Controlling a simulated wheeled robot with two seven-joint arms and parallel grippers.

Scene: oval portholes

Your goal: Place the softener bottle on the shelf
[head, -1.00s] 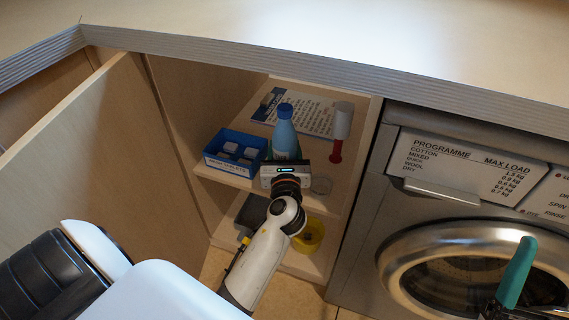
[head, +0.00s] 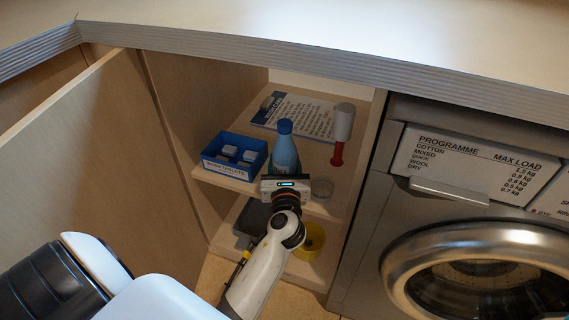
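My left gripper (head: 285,171) reaches in from the front and is shut on the bottle's lower part. The gripper body hides the bottle's base, so I cannot tell whether it touches the shelf. My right gripper is not in view.
A blue box of tablets (head: 234,157) stands left of the bottle. A printed sheet (head: 295,115) lies at the back. The open door (head: 90,165) stands left.

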